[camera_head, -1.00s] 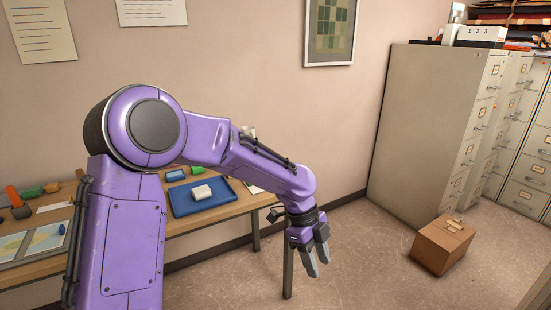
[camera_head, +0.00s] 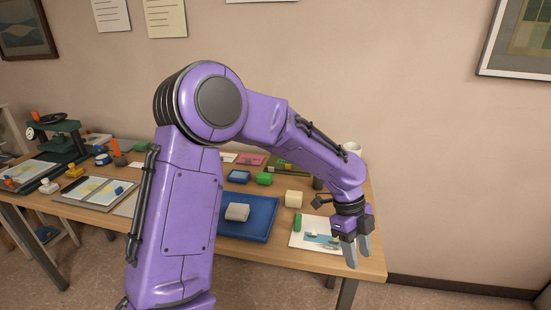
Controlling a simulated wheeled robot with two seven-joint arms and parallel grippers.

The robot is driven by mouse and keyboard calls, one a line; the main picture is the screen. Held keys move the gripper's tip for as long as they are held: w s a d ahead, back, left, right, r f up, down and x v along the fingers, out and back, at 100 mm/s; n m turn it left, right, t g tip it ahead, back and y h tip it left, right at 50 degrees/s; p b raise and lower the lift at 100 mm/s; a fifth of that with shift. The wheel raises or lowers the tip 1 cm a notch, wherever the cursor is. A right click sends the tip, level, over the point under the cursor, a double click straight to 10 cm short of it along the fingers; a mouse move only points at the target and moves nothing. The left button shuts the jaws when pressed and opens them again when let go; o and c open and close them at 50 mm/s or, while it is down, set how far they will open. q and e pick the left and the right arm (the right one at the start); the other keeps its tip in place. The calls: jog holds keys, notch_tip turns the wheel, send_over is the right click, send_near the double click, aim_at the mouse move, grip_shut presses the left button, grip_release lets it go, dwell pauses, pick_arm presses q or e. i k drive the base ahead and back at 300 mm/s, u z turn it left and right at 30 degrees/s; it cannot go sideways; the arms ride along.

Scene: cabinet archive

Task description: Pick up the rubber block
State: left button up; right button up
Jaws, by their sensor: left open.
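A pale grey-white block (camera_head: 237,212) lies on the blue tray (camera_head: 262,222) on the wooden table. I cannot tell for certain which is the rubber block. My left gripper (camera_head: 357,256) is open and empty, pointing down near the table's front right edge, to the right of these blocks and apart from them. My purple arm hides part of the table and the tray's left side. My right gripper is not in view.
A picture card (camera_head: 314,235) with a green cylinder lies beside my gripper. A white mug (camera_head: 352,148) stands at the back right. Boards with pictures (camera_head: 92,190), stamps and a green press (camera_head: 58,138) fill the table's left. Floor right of the table is clear.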

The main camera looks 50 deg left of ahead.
aim_at(294, 199)
jog(key=u, duration=0.65)
jog(key=i, duration=1.2)
jog(key=u, duration=0.65)
